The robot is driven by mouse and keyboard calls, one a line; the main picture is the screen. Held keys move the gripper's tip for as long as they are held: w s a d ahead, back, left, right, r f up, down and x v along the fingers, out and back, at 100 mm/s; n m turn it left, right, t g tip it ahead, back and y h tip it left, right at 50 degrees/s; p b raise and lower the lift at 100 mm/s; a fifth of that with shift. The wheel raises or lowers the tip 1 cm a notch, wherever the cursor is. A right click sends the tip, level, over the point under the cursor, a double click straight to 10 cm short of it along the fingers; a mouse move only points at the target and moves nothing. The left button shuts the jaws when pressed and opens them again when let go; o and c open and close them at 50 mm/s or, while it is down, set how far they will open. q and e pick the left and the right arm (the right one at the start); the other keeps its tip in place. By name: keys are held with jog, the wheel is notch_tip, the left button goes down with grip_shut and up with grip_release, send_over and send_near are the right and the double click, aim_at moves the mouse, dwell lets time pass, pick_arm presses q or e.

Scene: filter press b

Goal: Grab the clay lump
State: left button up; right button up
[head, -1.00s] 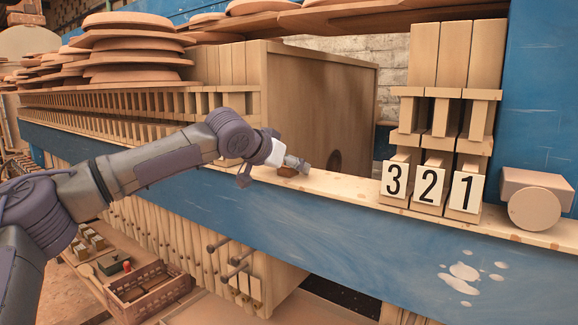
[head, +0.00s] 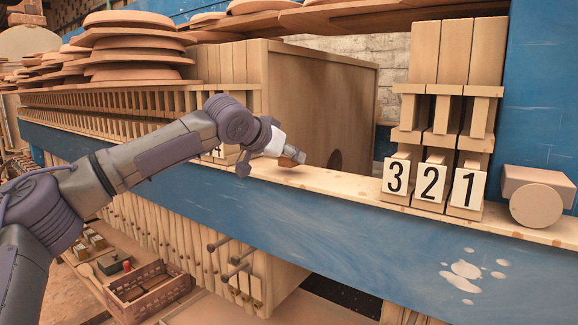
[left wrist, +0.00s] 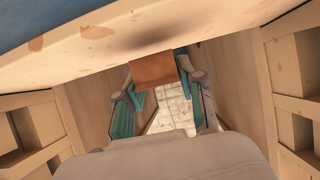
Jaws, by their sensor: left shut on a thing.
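The clay lump (head: 293,154) is a small brown piece at the tip of my left gripper (head: 287,153) in the head view. The gripper is shut on it and holds it a little above the pale wooden ledge (head: 335,184). In the left wrist view the clay lump (left wrist: 153,71) is a reddish-brown block between the two fingers of the left gripper (left wrist: 155,82). My right gripper is in neither view.
Wooden blocks numbered 3, 2 and 1 (head: 432,183) stand on the ledge to the right. A round clay-coloured piece (head: 537,205) sits farther right. Stacked discs (head: 130,45) lie at upper left. A crate (head: 147,290) is below. The ledge's middle is clear.

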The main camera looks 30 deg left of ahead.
pick_arm(q)
jog(key=r, duration=0.1)
jog(key=d+r+b, duration=0.1)
jog(key=shift+w+d+r, duration=0.15)
jog(key=shift+w+r, duration=0.25)
jog(key=w+d+r, duration=0.6)
jog(key=d, duration=0.2)
jog(key=shift+r, duration=0.15)
